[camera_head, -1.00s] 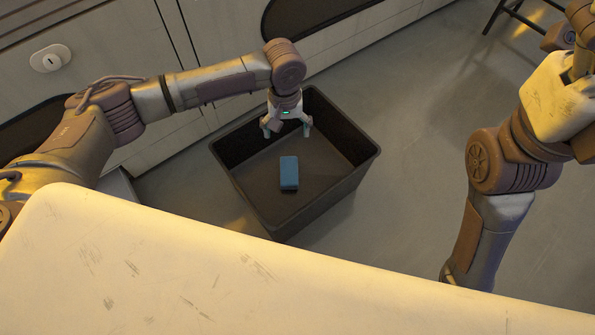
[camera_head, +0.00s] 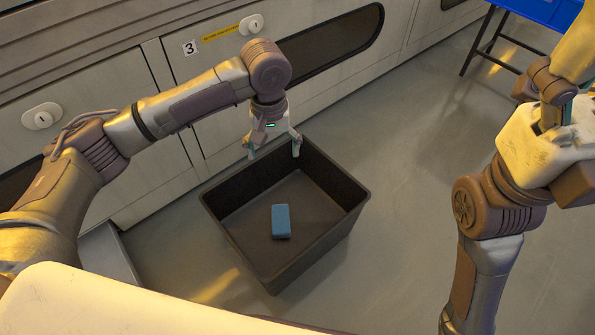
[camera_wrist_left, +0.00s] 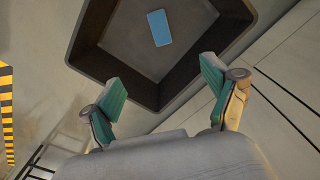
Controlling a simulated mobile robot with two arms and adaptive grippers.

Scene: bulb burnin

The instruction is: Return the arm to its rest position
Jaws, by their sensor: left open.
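My left gripper (camera_head: 273,148) is open and empty, above the far rim of a dark bin in the head view. Its two teal-padded fingers (camera_wrist_left: 162,98) are spread apart in the left wrist view, with nothing between them. My right arm stands at the right of the head view; its gripper's fingers cannot be made out.
The dark open bin (camera_head: 330,232) stands on the grey floor, with a blue block (camera_head: 281,221) lying inside; the block also shows in the left wrist view (camera_wrist_left: 159,28). Cabinets (camera_head: 95,75) line the back. A blue-topped stand (camera_head: 545,10) is at the upper right. Floor right of the bin is clear.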

